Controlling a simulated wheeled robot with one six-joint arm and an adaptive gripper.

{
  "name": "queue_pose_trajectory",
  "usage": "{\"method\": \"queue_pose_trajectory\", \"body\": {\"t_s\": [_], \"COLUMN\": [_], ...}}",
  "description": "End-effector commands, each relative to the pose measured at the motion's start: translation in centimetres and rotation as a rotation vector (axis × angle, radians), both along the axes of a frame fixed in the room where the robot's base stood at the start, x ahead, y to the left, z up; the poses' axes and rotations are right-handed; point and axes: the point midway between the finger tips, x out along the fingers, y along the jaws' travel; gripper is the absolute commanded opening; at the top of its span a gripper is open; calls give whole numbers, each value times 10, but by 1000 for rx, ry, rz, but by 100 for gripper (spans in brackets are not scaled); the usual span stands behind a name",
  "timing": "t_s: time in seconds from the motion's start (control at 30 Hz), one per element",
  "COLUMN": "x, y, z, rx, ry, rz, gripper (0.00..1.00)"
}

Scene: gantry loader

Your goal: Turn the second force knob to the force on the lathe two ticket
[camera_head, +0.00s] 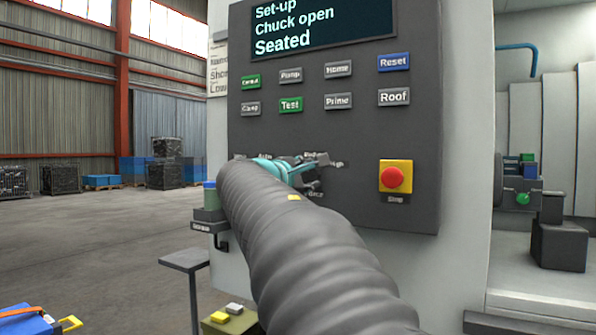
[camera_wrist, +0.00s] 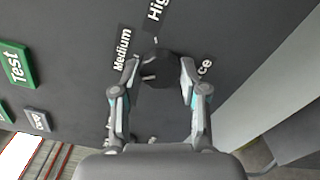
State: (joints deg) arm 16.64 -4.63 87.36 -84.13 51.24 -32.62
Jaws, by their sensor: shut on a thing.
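In the wrist view a dark round knob (camera_wrist: 165,70) sits on the grey panel between my fingertips. My gripper (camera_wrist: 161,72) is shut on the knob, one finger on each side. "Medium" and a cut-off "Hig" are printed around it, and a label ending in "ce" is beside it. A short pale mark shows on the knob's near-left side; its exact setting is hard to tell. In the head view my gripper (camera_head: 308,168) is at the panel's lower middle, and my arm hides much of the knob area. I cannot read a lathe two ticket.
The control panel (camera_head: 340,130) has a display (camera_head: 320,28) reading "Set-up, Chuck open, Seated". Several buttons are above the knobs, including a green Test button (camera_head: 290,105). A red stop button (camera_head: 396,179) is to the right. A partly cut-off notice (camera_head: 218,68) hangs left of the panel.

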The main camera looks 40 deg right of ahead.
Motion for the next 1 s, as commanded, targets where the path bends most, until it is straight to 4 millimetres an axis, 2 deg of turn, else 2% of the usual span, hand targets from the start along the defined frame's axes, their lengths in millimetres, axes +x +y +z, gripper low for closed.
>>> {"method": "queue_pose_trajectory", "body": {"t_s": [0.2,0.5,1.0], "x": [-1,-1,-1], "y": [0,0,-1], "z": [0,-1,-1], "rx": [-72,-141,-175], "ry": [174,344,427], "rz": [-2,-2,-2], "gripper": [8,8,8]}}
